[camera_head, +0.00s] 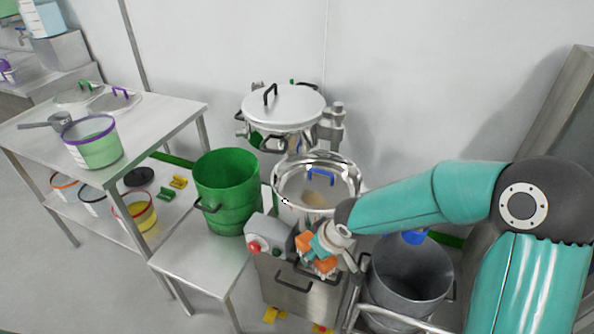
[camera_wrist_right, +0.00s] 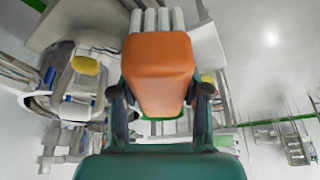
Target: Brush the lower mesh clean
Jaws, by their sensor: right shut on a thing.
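My right gripper (camera_head: 318,252) is shut on an orange brush (camera_head: 325,265), low at the front of the steel machine. In the right wrist view the brush (camera_wrist_right: 160,72) sits between the two fingers (camera_wrist_right: 160,98), with thick whitish tufts at its far end. Behind the gripper stands an open round steel bowl (camera_head: 276,190) with a blue handle (camera_head: 320,178) inside and a tan patch at its bottom. I cannot make out the mesh itself. The gripper is outside the bowl, in front of it. My left gripper is not in view.
A lidded steel vessel (camera_head: 284,104) stands behind the bowl. A green bucket (camera_head: 227,190) is to the left, a grey bin (camera_head: 410,275) to the right. A control box with a red button (camera_head: 268,238) is close left of the gripper. A steel table (camera_head: 150,112) stands further left.

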